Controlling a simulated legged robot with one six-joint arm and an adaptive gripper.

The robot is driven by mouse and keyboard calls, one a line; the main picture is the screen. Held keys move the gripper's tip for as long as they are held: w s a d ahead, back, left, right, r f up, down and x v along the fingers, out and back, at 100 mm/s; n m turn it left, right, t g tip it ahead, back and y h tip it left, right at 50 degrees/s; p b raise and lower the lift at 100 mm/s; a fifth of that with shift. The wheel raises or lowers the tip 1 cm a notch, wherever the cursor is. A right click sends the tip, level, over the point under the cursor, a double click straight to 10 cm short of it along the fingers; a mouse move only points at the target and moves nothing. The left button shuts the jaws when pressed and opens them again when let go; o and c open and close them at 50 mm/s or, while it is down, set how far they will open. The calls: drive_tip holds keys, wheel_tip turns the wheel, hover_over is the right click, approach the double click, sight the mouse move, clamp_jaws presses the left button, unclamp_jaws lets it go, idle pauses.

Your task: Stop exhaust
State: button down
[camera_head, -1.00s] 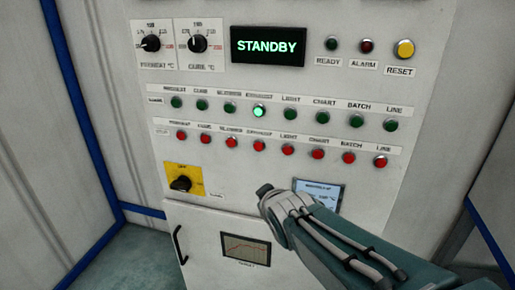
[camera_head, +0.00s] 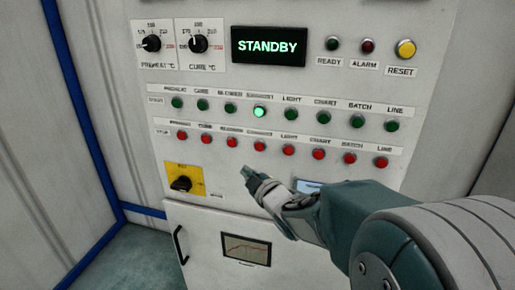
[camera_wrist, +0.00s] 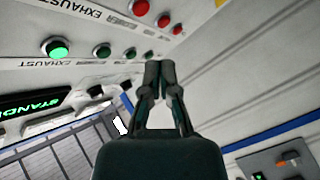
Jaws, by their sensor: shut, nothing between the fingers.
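The red exhaust stop button (camera_head: 260,147) is fourth from left in the lower button row. Above it, the green exhaust start button (camera_head: 259,112) is lit; it also glows in the wrist view (camera_wrist: 56,48). My gripper (camera_head: 246,172) is shut and empty, with its tips a little below and left of the red exhaust button in the head view. I cannot tell its distance from the panel. In the wrist view its fingertips (camera_wrist: 159,66) are together. The red exhaust button cannot be made out in the wrist view.
Other red buttons, such as the blower stop (camera_head: 232,142), sit close on both sides. A yellow-backed rotary switch (camera_head: 181,184) is at lower left. The display (camera_head: 268,46) reads STANDBY. My arm partly covers a small screen (camera_head: 306,185). A door handle (camera_head: 180,245) projects below.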

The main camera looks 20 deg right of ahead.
sight(255, 148)
drive_tip(key=shift+w+d, duration=0.9)
drive_tip(key=shift+w, duration=0.3)
drive_tip(key=shift+w+d, duration=0.85)
drive_tip(key=shift+w, duration=0.3)
drive_tip(key=shift+w+d, duration=0.9)
drive_tip(key=shift+w, duration=0.3)
drive_tip(key=shift+w+d+r, duration=0.1)
drive_tip(key=shift+w+d, duration=0.15)
drive_tip(key=shift+w, duration=0.05)
drive_tip(key=shift+w+d, duration=0.25)
drive_tip(key=shift+w, duration=0.1)
drive_tip(key=shift+s, duration=0.1)
drive_tip(key=shift+s+a, duration=0.5)
drive_tip(key=shift+s, duration=0.1)
drive_tip(key=shift+s+a, duration=0.1)
